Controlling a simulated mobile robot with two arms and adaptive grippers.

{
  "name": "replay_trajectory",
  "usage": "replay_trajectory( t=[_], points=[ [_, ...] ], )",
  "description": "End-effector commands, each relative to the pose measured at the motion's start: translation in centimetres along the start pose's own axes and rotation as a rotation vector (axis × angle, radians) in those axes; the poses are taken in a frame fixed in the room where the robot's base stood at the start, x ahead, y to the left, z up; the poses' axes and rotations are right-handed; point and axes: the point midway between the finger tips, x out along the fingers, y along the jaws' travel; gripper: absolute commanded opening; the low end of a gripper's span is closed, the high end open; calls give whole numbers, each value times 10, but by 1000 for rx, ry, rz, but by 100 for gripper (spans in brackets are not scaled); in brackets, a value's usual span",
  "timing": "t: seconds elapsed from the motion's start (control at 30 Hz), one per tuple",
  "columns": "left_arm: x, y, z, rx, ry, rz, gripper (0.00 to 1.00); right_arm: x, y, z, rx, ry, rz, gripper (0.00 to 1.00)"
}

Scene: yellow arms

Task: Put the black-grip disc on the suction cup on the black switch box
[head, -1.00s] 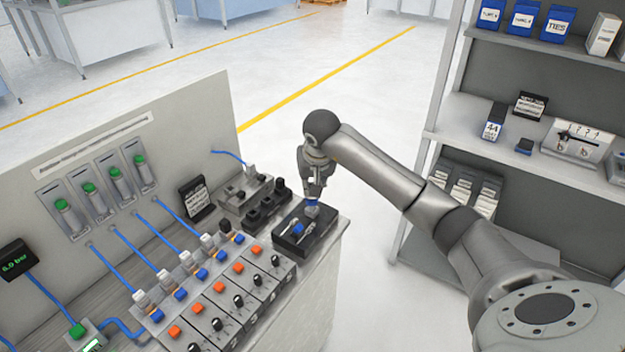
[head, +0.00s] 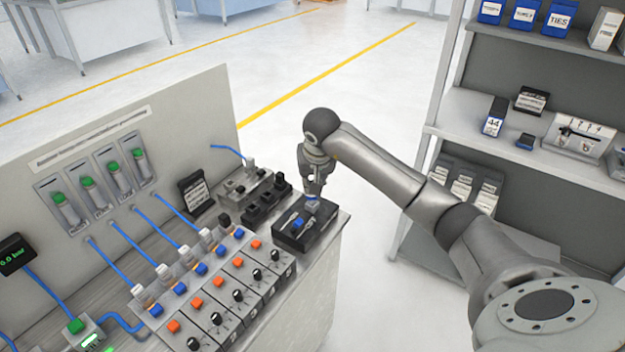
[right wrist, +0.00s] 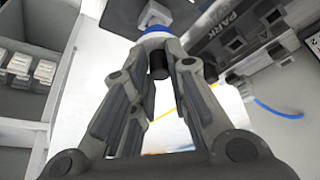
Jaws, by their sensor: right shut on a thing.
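My right gripper (head: 314,192) points down over the back right part of a dark tray-like box (head: 318,238) at the bench's right end. In the right wrist view, my right gripper (right wrist: 162,58) has its fingers closed around a short black grip (right wrist: 158,66). A blue ring (right wrist: 155,29) and a pale part lie just beyond the fingertips. I cannot make out the suction cup. My left gripper is out of view.
Grey switch units with orange buttons (head: 239,262) and black knobs line the bench front. Blue hoses (head: 132,240) run to the upright panel (head: 80,140). A black label stand (head: 195,193) is behind. Shelves (head: 520,165) stand at right; open floor lies between.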

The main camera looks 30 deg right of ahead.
Motion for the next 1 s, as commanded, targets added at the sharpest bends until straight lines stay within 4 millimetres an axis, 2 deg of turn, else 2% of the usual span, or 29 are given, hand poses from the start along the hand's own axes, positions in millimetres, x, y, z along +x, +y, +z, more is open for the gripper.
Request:
replay_trajectory(
  t=[0.17, 0.2, 0.4, 0.77, 0.87, 1.0],
  points=[
    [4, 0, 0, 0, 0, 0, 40, 4, 0, 2, 0, 0, 1, 0],
    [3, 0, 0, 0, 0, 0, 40, 4, 0, 1, 0, 0, 1, 18],
    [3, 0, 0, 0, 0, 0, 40, 3, 0, 1, 0, 0, 0, 41],
    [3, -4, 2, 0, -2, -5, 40, -2, 0, 0, 0, 3, 0, 41],
    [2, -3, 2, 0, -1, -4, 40, -16, 0, -1, 1, 5, -1, 41],
    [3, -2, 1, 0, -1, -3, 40, -45, 0, -1, -1, 7, 0, 41]
  ],
)
